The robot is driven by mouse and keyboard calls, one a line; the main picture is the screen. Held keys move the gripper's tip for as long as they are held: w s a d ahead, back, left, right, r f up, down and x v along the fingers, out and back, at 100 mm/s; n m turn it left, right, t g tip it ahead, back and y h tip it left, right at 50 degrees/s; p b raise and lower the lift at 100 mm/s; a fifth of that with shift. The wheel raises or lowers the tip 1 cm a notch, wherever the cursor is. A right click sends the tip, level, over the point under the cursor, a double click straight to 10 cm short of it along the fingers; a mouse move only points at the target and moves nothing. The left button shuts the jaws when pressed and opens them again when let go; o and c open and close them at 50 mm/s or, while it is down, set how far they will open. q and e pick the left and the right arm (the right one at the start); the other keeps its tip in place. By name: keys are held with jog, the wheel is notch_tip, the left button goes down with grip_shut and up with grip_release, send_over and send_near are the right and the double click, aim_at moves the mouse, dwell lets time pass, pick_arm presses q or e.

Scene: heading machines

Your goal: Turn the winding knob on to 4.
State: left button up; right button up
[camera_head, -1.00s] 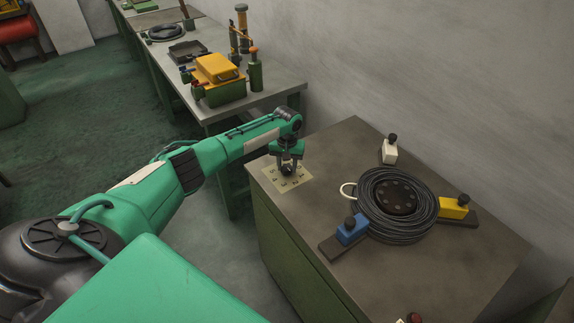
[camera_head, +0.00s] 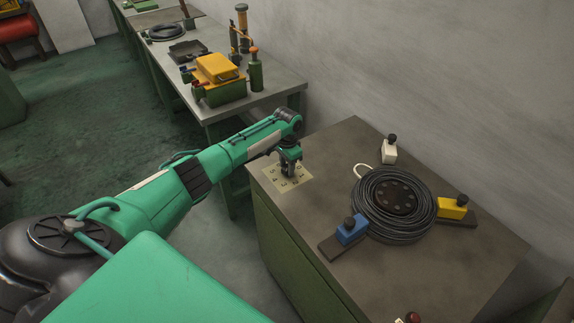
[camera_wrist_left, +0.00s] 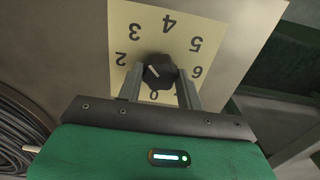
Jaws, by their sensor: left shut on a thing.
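The black winding knob (camera_wrist_left: 158,72) sits on a cream dial plate (camera_wrist_left: 146,14) numbered around it. Its white mark lies on the left side of the knob and seems to point up-left, toward the 2 and 3 side; the exact number is hard to tell. The 4 is at the top of the plate in the wrist view. My left gripper (camera_wrist_left: 160,85) is shut on the knob, one finger on each side. In the head view the left gripper (camera_head: 290,172) stands over the plate (camera_head: 299,184) and hides the knob. My right gripper is not in view.
On the same bench (camera_head: 330,150), a black cable coil (camera_head: 372,222) lies among a white block (camera_head: 389,154), a blue block (camera_head: 352,231) and a yellow block (camera_head: 453,208). A red-topped item (camera_head: 413,318) shows at the bottom edge. Another bench (camera_head: 282,88) stands behind.

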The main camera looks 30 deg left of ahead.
pick_arm(q)
jog(key=m, duration=0.4)
jog(key=shift+w+m, duration=0.1)
jog(key=shift+m, duration=0.2)
jog(key=m, duration=0.4)
jog(key=shift+b, duration=0.3)
jog(key=shift+m, duration=0.3)
jog(key=o, duration=1)
notch_tip(320, 180, up, 14)
jog(key=b, duration=0.3)
jog(key=shift+f, duration=0.1)
